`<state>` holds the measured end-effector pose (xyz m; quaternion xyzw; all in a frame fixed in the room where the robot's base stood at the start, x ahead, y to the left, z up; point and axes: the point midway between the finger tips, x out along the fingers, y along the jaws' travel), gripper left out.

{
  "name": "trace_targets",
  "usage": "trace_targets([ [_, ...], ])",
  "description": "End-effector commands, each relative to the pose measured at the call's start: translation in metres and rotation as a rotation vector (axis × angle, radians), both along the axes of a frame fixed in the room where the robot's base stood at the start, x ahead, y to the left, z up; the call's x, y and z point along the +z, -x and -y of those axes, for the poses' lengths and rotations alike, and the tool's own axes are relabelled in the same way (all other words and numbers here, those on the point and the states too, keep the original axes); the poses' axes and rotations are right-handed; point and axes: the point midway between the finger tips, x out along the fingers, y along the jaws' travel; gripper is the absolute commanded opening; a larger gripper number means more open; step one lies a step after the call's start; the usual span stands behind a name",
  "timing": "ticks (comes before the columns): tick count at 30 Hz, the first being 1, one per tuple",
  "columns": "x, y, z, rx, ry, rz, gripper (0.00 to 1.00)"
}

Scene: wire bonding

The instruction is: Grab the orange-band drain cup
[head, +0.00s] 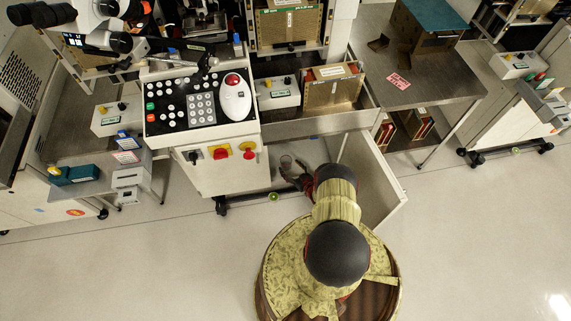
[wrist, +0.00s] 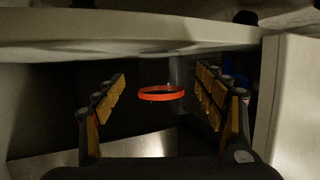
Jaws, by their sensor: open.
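The drain cup shows in the wrist view as a bright orange band (wrist: 161,94) in the middle. Its body is clear or dark and hard to make out against the dark compartment behind it. In the head view a small clear cup (head: 286,161) appears at the tip of my gripper (head: 296,172); no orange is discernible there. My gripper is open, with its yellow-padded fingers to the left and right of the band in the wrist view (wrist: 162,88). A gap shows on both sides, so neither finger touches the band. How deep the cup sits between the fingers is unclear.
A pale cabinet edge (wrist: 130,32) runs across above the cup, and a pale panel (wrist: 296,105) stands close on the right. Open floor lies to the left.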

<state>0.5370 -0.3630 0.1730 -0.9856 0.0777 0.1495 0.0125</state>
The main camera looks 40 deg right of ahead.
Motion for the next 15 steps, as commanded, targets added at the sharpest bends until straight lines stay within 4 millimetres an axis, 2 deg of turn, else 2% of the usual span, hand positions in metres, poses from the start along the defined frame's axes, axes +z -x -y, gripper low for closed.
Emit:
trace_targets([
  [3, -0.001, -0.019, 0.003, 0.003, 0.004, 0.003, 0.71],
  [8, -0.008, -0.039, 0.005, 0.002, 0.002, 0.002, 0.71],
  [15, -0.006, -0.043, 0.007, 0.000, 0.001, 0.001, 0.71],
])
